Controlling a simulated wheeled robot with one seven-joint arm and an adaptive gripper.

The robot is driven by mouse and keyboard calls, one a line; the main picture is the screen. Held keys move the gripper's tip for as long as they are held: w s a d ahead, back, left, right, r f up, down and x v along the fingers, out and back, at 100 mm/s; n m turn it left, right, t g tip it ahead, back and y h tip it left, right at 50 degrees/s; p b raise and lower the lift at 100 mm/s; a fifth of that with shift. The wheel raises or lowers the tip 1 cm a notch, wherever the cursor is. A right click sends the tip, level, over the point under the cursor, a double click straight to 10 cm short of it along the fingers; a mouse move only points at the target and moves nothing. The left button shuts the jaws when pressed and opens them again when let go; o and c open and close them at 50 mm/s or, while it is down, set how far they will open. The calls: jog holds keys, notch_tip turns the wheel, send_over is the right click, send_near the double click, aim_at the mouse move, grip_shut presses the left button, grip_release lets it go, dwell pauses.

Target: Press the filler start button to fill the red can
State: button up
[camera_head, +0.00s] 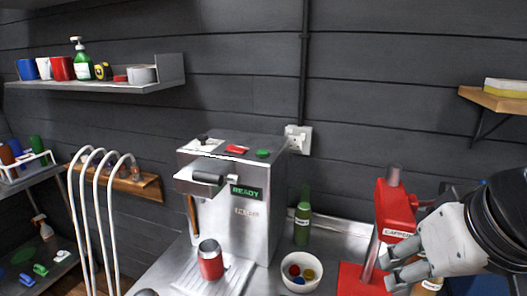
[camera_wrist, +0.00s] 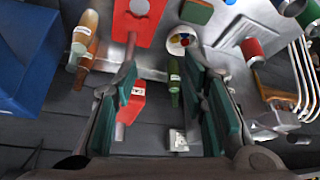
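The steel filler (camera_head: 235,205) stands on the counter, its green display reading READY. The red can (camera_head: 210,262) stands upright on the filler's tray, below the dark spout; it also shows at the upper right of the wrist view (camera_wrist: 252,48). On the filler's top are a red piece (camera_head: 237,149) and a green piece (camera_head: 263,153); I cannot tell which is the start button. My gripper (camera_head: 388,268) is right of the filler, in front of the red capper (camera_head: 393,207). In the wrist view its fingers (camera_wrist: 160,108) are wide apart with nothing held.
A green bottle (camera_head: 302,225) and a white bowl of coloured caps (camera_head: 300,270) stand between filler and capper. Several white curved pipes (camera_head: 98,220) rise at the left. A shelf (camera_head: 110,87) with cups hangs above. A wall socket (camera_head: 298,138) is behind the filler.

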grip_shut()
dwell(1.1)
